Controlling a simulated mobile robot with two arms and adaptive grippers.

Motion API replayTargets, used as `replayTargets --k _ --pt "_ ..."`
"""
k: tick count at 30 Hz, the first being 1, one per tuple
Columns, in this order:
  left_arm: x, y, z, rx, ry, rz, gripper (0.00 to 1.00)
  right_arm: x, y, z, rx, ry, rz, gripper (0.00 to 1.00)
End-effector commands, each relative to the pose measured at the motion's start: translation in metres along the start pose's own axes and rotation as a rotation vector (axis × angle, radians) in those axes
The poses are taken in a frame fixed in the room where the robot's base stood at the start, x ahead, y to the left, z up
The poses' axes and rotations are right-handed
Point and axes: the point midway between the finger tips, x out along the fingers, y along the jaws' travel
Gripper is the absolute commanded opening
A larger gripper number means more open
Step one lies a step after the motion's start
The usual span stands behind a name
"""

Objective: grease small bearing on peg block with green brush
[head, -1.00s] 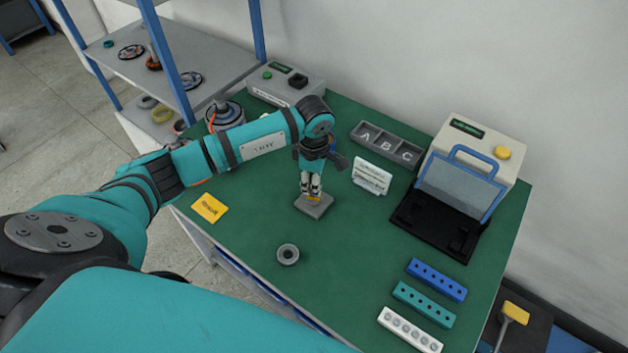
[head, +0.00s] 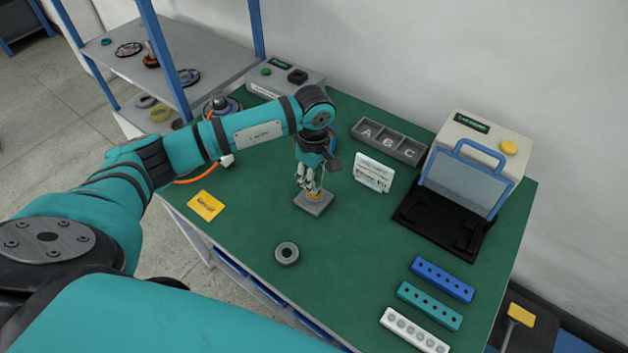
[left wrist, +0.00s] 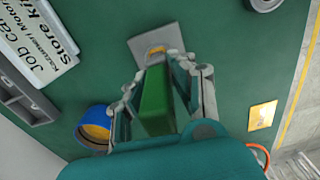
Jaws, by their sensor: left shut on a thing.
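My left gripper (head: 310,180) is shut on the green brush (left wrist: 157,100), whose green body shows between the fingers in the left wrist view. It points down over the peg block (head: 312,206), a flat grey square on the green table; the block also shows in the left wrist view (left wrist: 142,42). A small orange-yellow patch (left wrist: 155,50) shows at the block's middle, right at the brush's far end. The small bearing is not clearly seen, and I cannot tell whether the brush touches it. My right gripper is not in view.
A grey ring (head: 287,253) lies on the table in front. A yellow card (head: 206,206) lies to the left. A white sign (head: 373,172), an ABC tray (head: 389,142) and a machine with a blue-framed shield (head: 466,180) stand to the right. A blue pot (left wrist: 94,126) stands near the gripper.

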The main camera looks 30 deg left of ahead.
Motion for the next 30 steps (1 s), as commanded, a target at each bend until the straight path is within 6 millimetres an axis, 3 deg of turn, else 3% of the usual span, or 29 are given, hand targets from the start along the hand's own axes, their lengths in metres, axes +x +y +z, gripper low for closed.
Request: replayTargets --k 18,26,30 --pt "0.002 0.0 0.0 0.3 0.001 -0.001 0.0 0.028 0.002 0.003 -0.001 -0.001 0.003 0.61" --pt "0.001 -0.001 0.0 0.304 0.0 -0.002 0.0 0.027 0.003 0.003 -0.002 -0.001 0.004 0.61" --pt "0.002 -0.001 0.0 0.206 0.0 -0.003 0.0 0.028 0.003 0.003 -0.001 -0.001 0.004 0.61"
